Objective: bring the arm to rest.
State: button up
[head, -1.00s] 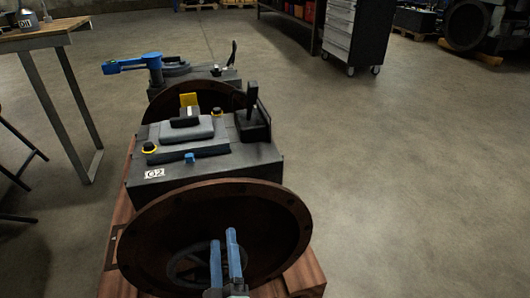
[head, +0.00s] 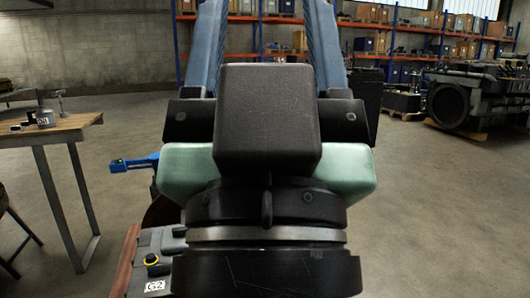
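My gripper (head: 265,25) fills the middle of the head view, close to the camera and pointing up and away. Its two blue fingers stand apart, with shelving showing through the gap and nothing seen between them. The fingertips run out of the top edge. My wrist and gripper body hide the centre and lower middle of the view. The dark housing marked G2 (head: 158,272) shows only in part at the lower left, beside my wrist. My gripper appears raised in front of the camera, and I see no contact with the housing.
A wooden table (head: 60,131) with small items stands at the left. A blue lever (head: 130,163) shows left of my gripper. A large dark engine (head: 480,100) stands at the right, shelving (head: 400,28) at the back.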

notch_tip(320, 180, up, 33)
jog(key=p, duration=3.1)
jog(key=shift+r, duration=0.15)
jog(key=shift+a, duration=0.1)
